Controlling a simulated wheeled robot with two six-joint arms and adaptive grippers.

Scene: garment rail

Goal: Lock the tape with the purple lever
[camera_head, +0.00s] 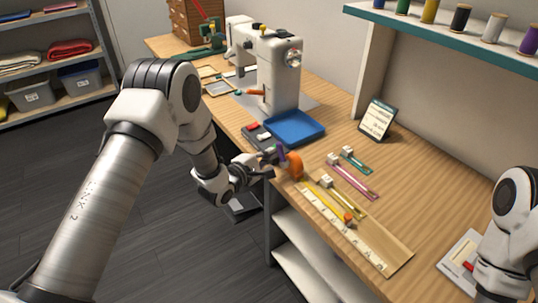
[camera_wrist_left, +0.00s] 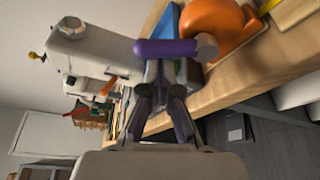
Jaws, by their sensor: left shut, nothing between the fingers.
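The orange tape measure (camera_head: 296,165) sits on the workbench near its front edge, its yellow tape (camera_head: 325,195) drawn out along a pale ruler board. Its purple lever (camera_head: 282,154) sticks out on the side toward my left arm. My left gripper (camera_head: 270,158) is right beside the lever, shut and empty. In the left wrist view the purple lever (camera_wrist_left: 165,48) lies across just beyond the fingertips (camera_wrist_left: 161,76), with the orange housing (camera_wrist_left: 215,22) to its right. I cannot tell whether the fingertips touch the lever. My right gripper is not seen; only the right arm shows.
Behind the tape measure are a blue tray (camera_head: 295,128) and a white sewing machine (camera_head: 275,70). Small coloured strips with white blocks, such as the pink one (camera_head: 352,182), lie to its right. A sign (camera_head: 377,119) stands near the wall. The bench's front edge is close to my gripper.

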